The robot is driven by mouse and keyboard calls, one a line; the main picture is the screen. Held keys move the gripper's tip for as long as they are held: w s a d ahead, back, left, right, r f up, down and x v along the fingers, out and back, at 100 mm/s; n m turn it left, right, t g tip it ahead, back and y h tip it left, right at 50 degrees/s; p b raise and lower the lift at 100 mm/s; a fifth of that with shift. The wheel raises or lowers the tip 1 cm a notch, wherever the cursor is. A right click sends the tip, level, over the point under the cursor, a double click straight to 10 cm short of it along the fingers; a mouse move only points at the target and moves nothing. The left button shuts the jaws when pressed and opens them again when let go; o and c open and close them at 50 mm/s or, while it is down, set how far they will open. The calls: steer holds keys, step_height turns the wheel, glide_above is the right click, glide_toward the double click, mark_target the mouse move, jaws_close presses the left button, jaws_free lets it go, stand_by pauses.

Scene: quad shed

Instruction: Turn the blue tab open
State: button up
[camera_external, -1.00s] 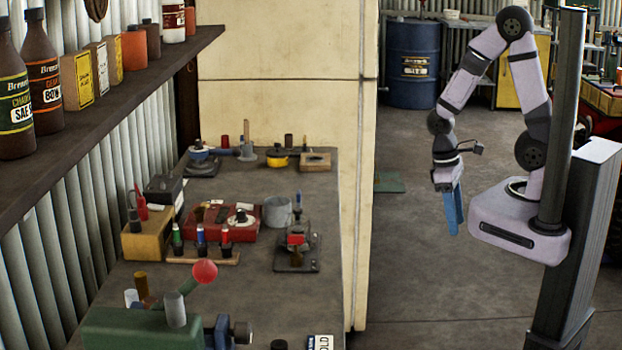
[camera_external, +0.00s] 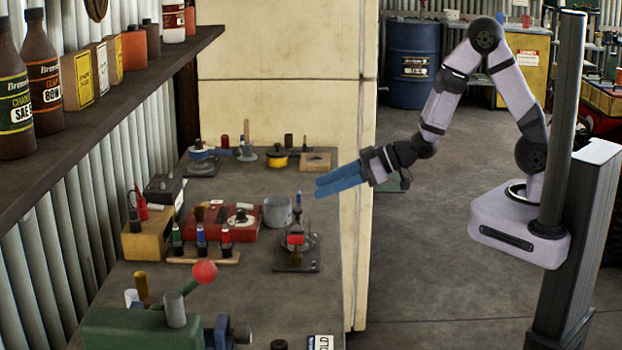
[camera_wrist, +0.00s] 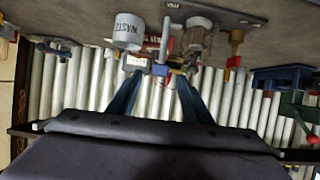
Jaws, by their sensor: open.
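My gripper (camera_external: 318,187) is open, with its two long blue fingers reaching left over the bench's right edge. It is empty, and its tips are above and just right of a small dark stand (camera_external: 310,266) with a red part (camera_external: 296,239) and a brass part. In the wrist view my gripper (camera_wrist: 160,80) shows as two spread fingers. A small blue piece (camera_wrist: 160,70) at the end of a grey post appears between them, apart from both as far as I can see. It seems to be the blue tip (camera_external: 298,196) on the stand; I cannot tell its turn.
A grey cup (camera_external: 277,212) stands beside the stand; it reads WASTE in the wrist view (camera_wrist: 127,30). A red box (camera_external: 215,222) and a rack of bottles (camera_external: 203,257) lie left. A green machine with a red knob (camera_external: 205,272) is in front.

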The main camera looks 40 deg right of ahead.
mark_target(300, 191)
steer(key=shift+w+a+r, duration=0.1)
steer(key=shift+a+r, duration=0.1)
steer(key=shift+r, duration=0.25)
steer(key=shift+w+a, duration=0.1)
steer(key=shift+p+x, duration=1.25)
steer(key=shift+x, duration=2.3)
steer(key=shift+c, duration=0.6)
steer(key=c, duration=0.9)
